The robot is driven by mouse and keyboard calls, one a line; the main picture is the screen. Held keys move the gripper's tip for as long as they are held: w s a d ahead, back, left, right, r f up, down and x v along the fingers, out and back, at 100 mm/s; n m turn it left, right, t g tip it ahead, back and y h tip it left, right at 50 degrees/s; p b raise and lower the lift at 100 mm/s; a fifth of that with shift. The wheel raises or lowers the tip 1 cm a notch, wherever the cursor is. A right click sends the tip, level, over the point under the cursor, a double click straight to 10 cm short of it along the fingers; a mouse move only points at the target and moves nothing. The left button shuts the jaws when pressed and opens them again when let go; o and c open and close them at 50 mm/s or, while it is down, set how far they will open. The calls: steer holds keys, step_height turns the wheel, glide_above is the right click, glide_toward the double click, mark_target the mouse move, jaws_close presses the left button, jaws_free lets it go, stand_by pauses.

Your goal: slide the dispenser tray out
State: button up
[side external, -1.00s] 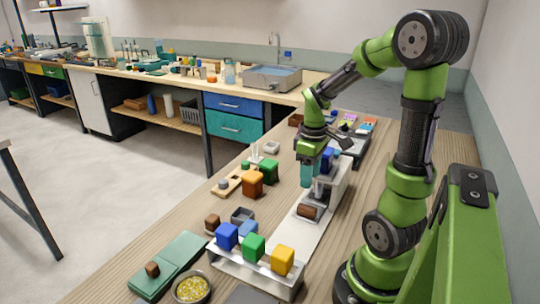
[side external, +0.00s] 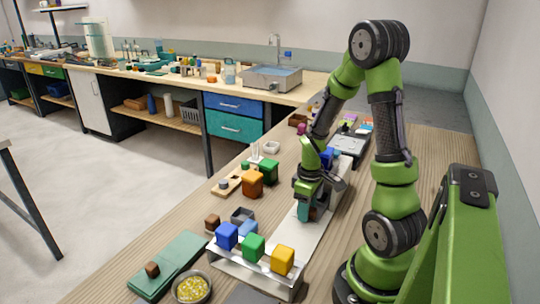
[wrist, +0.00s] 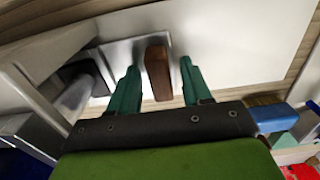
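The dispenser tray (wrist: 122,50) is a thin silvery plate in the wrist view, coming from a dark opening in the pale dispenser body (wrist: 45,52). A brown block, its handle (wrist: 158,73), stands on the tray's outer end. My gripper (wrist: 159,64) is open, with one teal finger on each side of the handle and a small gap showing on both sides. In the side external view my gripper (side external: 308,214) is low over the white board and hides the handle and most of the tray.
A white rack (side external: 257,278) with blue, green and yellow blocks stands in front of my gripper. Orange (side external: 253,183) and green (side external: 268,172) blocks stand to the left. A blue-topped block (wrist: 268,112) is near my gripper in the wrist view. The white board (wrist: 235,40) is clear beyond the tray.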

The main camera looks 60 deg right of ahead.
mark_target(292, 239)
jaws_close()
steer(key=a, duration=0.9)
steer(key=shift+a, duration=0.4)
steer(key=shift+o, duration=0.3)
jaws_free()
step_height(292, 239, up, 17)
steer(key=shift+f, duration=0.1)
